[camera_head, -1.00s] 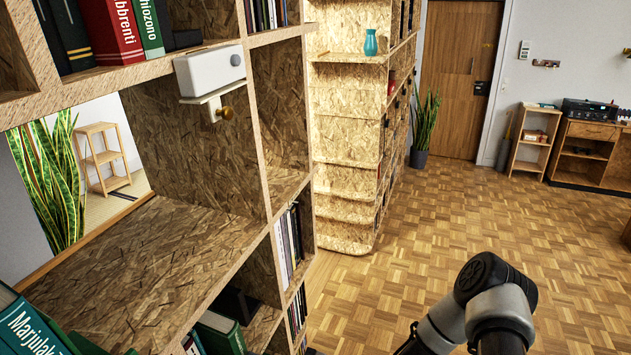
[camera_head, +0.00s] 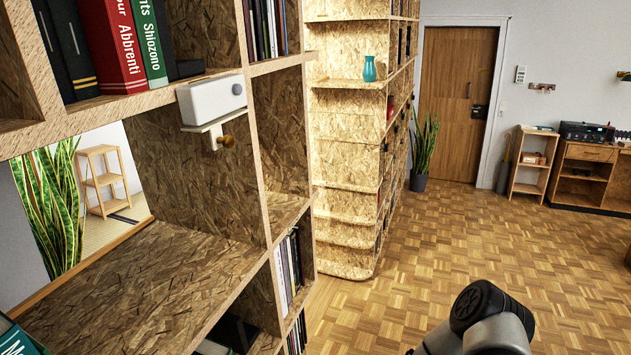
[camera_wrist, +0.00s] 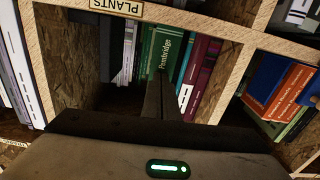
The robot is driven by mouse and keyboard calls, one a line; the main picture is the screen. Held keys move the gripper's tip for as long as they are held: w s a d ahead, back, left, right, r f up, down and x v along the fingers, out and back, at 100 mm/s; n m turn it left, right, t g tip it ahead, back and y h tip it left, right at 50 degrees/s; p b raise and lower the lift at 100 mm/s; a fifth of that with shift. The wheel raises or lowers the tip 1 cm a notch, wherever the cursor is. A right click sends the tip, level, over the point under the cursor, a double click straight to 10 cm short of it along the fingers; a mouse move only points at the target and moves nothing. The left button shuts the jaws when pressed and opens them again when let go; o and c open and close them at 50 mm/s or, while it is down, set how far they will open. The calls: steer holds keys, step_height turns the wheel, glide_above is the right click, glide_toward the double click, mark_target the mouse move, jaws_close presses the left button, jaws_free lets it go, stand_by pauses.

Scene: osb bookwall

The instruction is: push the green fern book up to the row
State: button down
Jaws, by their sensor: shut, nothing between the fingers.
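In the wrist view, a green book (camera_wrist: 164,46) with "Pembridge" on its spine stands in a shelf compartment under a "PLANTS" label (camera_wrist: 116,7). I cannot make out a fern on it, and its lower part is hidden by my fingers. My gripper (camera_wrist: 160,76) is shut and empty, its fingers pointing into the compartment in front of this book. I cannot tell whether they touch it. Dark red-purple books (camera_wrist: 203,70) stand to its right, and pale and dark books stand to its left. The head view does not show my gripper.
Wooden shelf boards (camera_wrist: 228,88) frame the compartment closely. Orange-red and blue books (camera_wrist: 285,88) lean in the compartment to the right. In the head view, a white box (camera_head: 212,98) sits on a bracket on the near bookcase. The parquet floor (camera_head: 430,260) to the right is clear.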

steer(key=shift+x, duration=2.7)
steer(key=shift+d, duration=0.1)
steer(key=p+v, duration=0.1)
steer(key=v, duration=0.8)
steer(key=shift+p, duration=0.4)
steer(key=shift+s+d, duration=0.1)
steer(key=shift+d, duration=0.05)
